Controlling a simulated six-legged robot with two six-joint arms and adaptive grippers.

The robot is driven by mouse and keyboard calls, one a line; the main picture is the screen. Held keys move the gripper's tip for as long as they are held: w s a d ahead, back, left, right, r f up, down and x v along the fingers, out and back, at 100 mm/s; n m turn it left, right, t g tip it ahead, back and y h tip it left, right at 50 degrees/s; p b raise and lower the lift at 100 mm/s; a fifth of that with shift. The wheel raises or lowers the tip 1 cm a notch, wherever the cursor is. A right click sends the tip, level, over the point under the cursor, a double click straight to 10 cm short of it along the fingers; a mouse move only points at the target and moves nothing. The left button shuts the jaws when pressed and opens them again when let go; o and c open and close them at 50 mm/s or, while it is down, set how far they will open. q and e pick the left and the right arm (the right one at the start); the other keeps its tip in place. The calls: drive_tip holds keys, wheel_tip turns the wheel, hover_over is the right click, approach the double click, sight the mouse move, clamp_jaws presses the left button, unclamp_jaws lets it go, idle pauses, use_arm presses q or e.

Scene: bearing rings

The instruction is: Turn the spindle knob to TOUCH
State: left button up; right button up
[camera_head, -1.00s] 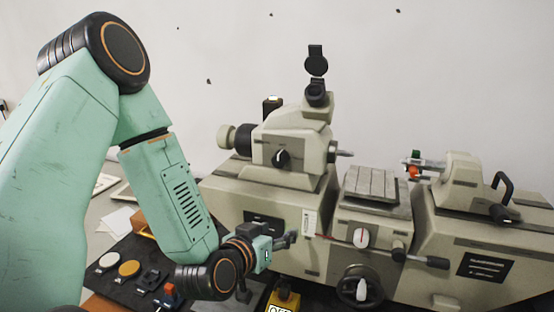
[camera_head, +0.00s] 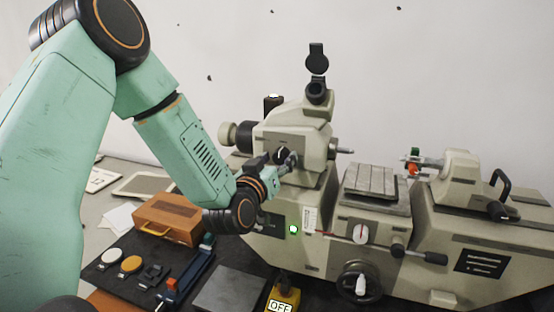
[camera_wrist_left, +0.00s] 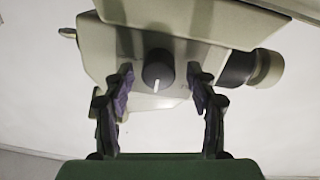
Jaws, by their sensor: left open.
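The spindle knob (camera_wrist_left: 158,70) is a black round dial with a white pointer line, on the front of the machine's spindle head (camera_head: 307,125). In the left wrist view it sits between my finger lines, beyond the fingertips, with its pointer toward the bottom of the picture. In the head view the knob (camera_head: 281,154) is partly hidden by my gripper. My left gripper (camera_head: 290,161) is at the spindle head's front; its two fingers are spread apart with nothing between the pads in the wrist view (camera_wrist_left: 160,95). Dial lettering is too small to read. My right gripper is not in view.
A green light (camera_head: 293,229) glows on the machine's base. A yellow box marked OFF (camera_head: 284,297) stands in front. A dial with a red pointer (camera_head: 360,234) and a handwheel (camera_head: 361,283) are to the right. A wooden box (camera_head: 168,218) is at left.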

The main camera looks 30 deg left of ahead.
use_arm(q)
drive_tip(key=shift+w+a, duration=0.1)
drive_tip(key=shift+a, duration=0.05)
drive_tip(key=shift+w+f, duration=0.1)
drive_tip(key=shift+w+d, duration=0.15)
drive_tip(key=shift+d, duration=0.15)
drive_tip(key=shift+c, duration=1.2)
drive_tip(key=shift+s+a, duration=0.15)
drive_tip(key=shift+s, duration=0.05)
drive_tip(key=c, duration=0.9)
